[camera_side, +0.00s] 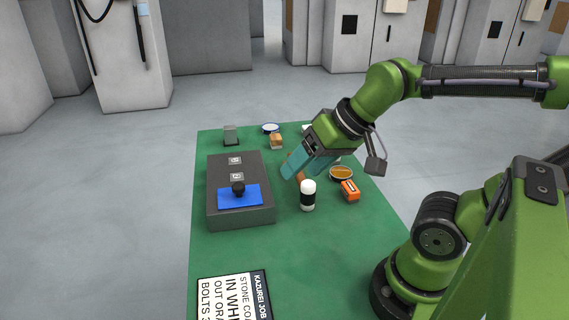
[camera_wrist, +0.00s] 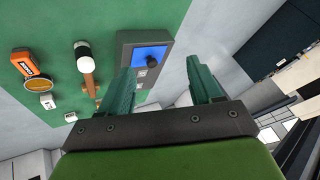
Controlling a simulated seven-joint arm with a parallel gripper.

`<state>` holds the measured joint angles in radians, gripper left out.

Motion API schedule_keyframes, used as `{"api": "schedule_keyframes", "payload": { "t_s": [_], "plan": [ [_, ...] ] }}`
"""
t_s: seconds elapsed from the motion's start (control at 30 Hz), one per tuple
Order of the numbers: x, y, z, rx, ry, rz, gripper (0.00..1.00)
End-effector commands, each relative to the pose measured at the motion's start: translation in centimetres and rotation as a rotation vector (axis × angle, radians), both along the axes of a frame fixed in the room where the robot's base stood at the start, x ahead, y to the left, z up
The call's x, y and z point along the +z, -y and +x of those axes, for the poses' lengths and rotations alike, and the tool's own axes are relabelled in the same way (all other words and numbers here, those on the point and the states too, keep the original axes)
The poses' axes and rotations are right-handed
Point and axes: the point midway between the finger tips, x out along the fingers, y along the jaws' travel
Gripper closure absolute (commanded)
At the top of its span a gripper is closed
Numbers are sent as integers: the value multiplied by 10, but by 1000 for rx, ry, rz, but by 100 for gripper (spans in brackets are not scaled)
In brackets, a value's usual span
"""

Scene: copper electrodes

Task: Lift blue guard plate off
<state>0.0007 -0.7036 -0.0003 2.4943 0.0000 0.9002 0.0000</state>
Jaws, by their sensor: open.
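The blue guard plate (camera_side: 240,196) lies on the near part of the top of a dark grey box (camera_side: 222,219). A black round knob (camera_side: 238,188) stands up from the plate. The plate also shows in the wrist view (camera_wrist: 147,57), partly behind the left finger's line. My gripper (camera_side: 290,172) has teal fingers and is up and to the right of the box, apart from the plate. In the wrist view my gripper (camera_wrist: 160,92) has its fingers spread wide with nothing between them.
A mallet with a white and black head (camera_side: 308,195) lies right of the box. An orange box (camera_side: 350,191) and a round amber dish (camera_side: 341,173) sit farther right. A printed sign (camera_side: 235,297) is at the near edge. Green table around the box's near side is clear.

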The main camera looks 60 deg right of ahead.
Motion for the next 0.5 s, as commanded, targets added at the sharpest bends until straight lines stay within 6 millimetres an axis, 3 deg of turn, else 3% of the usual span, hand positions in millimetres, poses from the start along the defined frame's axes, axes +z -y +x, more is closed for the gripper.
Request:
{"api": "schedule_keyframes", "payload": {
  "t_s": [0.17, 0.5],
  "plan": [
    [0, 7, 41, 17, -109, -35, 36],
    [-5, 33, 151, 187, -341, -203, 36]
  ]
}}
